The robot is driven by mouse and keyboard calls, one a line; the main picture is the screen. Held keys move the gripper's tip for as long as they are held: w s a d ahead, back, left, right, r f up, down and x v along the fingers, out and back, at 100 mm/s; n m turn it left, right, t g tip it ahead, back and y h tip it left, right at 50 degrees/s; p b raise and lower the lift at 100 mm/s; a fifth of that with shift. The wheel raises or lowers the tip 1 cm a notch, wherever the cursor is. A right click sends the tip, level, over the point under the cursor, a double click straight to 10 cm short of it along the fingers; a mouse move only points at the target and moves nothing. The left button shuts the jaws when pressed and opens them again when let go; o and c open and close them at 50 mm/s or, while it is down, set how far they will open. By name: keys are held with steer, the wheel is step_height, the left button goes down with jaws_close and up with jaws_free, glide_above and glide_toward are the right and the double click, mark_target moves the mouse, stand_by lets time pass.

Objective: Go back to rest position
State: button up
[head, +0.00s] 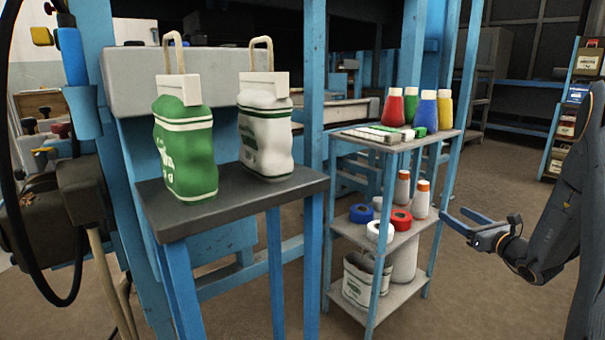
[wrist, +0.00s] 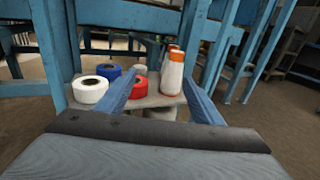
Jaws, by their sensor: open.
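My gripper (head: 464,222) is at the right of the head view, in front of and to the right of the blue shelf rack. Its two blue fingers are apart with nothing between them. The fingers also show in the wrist view (wrist: 166,103), pointing toward the rack's middle shelf. A green sack (head: 186,150) and a white sack (head: 265,135) stand upright side by side on the dark-topped blue stand (head: 235,195). Each has a tan loop at its top. My gripper is well apart from both sacks.
The rack's top shelf (head: 395,146) holds several coloured bottles. A printed sack (head: 358,282) is on the bottom shelf. Open floor (head: 480,300) lies around my gripper.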

steer(key=s+a+f+n+g+y, duration=0.1)
steer(key=s+a+n+g, duration=0.35)
steer(key=a, duration=0.45)
steer(key=s+a+f+n+g+y, duration=0.1)
steer(key=s+a+n+g+y, duration=0.15)
steer(key=s+a+n, duration=0.4)
steer(key=s+a+f+n+g, duration=0.1)
steer(key=s+a+n+g, duration=0.3)
steer(key=a, duration=0.7)
steer(key=s+a+r+n+g+h, duration=0.1)
steer(key=s+a+n+g+h, duration=0.15)
steer(key=s+n+h, duration=1.1)
steer(key=s+a+r+n+g+y, duration=0.25)
steer(key=s+a+n, duration=0.25)
steer(key=s+a, duration=0.45)
steer(key=s+a+r+n+g+y, duration=0.15)
steer(key=s+a+n+y, duration=0.35)
steer(key=s+a, duration=0.5)
steer(key=d+r+m+h+p, duration=0.1)
steer(key=d+r+m+p, duration=0.2)
steer(key=d+r+p, duration=0.7)
steer(key=d+r+m+h+p, duration=0.1)
steer(key=d+r+m+p, duration=0.2)
steer(key=d+r+p, duration=0.7)
step_height(320, 180, up, 7)
steer(key=p, duration=1.1)
steer(key=shift+w+r+h, duration=0.15)
steer(key=shift+w+h, duration=0.05)
steer(key=shift+h, duration=0.15)
